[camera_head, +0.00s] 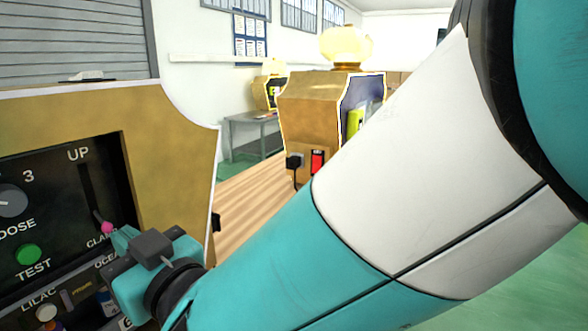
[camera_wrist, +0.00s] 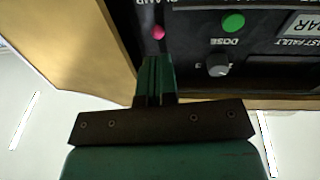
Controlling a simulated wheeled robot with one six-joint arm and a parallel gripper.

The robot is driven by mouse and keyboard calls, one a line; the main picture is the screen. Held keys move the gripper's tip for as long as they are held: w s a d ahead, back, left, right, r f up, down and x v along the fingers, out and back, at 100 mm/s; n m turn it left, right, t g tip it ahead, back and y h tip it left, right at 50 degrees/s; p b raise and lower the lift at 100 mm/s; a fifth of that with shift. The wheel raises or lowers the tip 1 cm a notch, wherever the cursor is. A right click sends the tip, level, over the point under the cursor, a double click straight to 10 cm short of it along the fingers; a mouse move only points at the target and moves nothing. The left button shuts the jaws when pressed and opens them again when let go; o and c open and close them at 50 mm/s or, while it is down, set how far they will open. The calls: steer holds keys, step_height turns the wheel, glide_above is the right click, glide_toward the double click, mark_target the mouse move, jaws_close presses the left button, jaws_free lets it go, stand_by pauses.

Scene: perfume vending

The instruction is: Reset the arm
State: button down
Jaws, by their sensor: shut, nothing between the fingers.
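My arm crosses the head view from the upper right to the lower left. My gripper (camera_head: 118,236) is at the black control panel (camera_head: 62,190) of the near machine. Its fingers are shut and empty, and they also show in the wrist view (camera_wrist: 156,62). The tips are close to a pink lever knob (camera_head: 106,228) in a slot marked UP and CLAMP. In the wrist view the pink knob (camera_wrist: 158,32) lies just beyond the fingertips, with a gap visible there. I cannot tell from the head view whether they touch.
The panel has a green TEST button (camera_head: 28,254) and a grey DOSE dial (camera_head: 12,201). Lower controls are partly hidden by my gripper. A second gold machine (camera_head: 308,115) with a red switch (camera_head: 317,162) stands farther back. A grey table (camera_head: 250,120) is beyond. Floor between is clear.

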mark_target(101, 219)
steer(key=shift+p+x, duration=0.45)
steer(key=shift+x, duration=1.15)
